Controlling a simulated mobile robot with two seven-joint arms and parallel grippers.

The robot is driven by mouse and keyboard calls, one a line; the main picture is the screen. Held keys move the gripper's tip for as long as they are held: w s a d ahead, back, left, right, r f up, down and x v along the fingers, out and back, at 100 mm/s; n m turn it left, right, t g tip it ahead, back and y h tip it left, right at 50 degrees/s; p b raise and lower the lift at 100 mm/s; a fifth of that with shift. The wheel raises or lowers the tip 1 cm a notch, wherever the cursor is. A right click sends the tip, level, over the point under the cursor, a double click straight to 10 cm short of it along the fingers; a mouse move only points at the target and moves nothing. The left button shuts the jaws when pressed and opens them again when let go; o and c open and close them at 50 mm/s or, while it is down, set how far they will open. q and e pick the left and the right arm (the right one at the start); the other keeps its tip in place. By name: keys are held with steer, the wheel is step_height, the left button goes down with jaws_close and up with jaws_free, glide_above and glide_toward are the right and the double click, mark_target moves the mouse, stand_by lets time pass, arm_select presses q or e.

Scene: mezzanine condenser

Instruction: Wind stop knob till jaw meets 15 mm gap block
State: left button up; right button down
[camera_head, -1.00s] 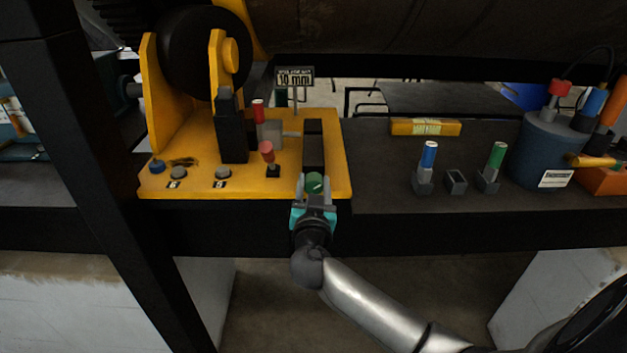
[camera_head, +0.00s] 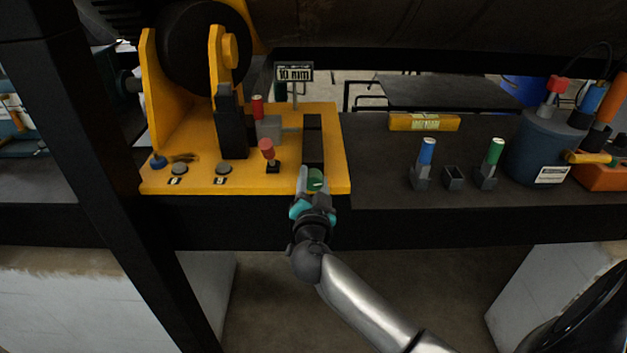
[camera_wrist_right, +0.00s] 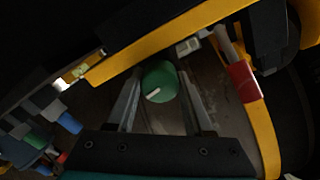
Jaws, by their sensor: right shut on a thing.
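The green stop knob (camera_head: 315,180) is on the front edge of the yellow fixture (camera_head: 205,184), in front of a dark slide block (camera_head: 313,140). My right gripper (camera_head: 314,183) is shut on it. The right wrist view shows the knob (camera_wrist_right: 159,82) between both fingers, its white pointer mark slanting to the lower left. A red-capped piece (camera_head: 257,106) stands by a grey jaw block (camera_head: 269,129) beside a black upright. I cannot read which piece is the 15 mm block. A sign (camera_head: 294,72) reads 10 mm. My left gripper is not in view.
To the right, blue-capped (camera_head: 427,151) and green-capped (camera_head: 495,151) pieces stand in holders, with an empty holder (camera_head: 453,178) between. A yellow level (camera_head: 424,122) and a blue-grey canister (camera_head: 545,150) share that shelf.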

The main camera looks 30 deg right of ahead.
steer(key=shift+c, duration=1.4)
jaws_free()
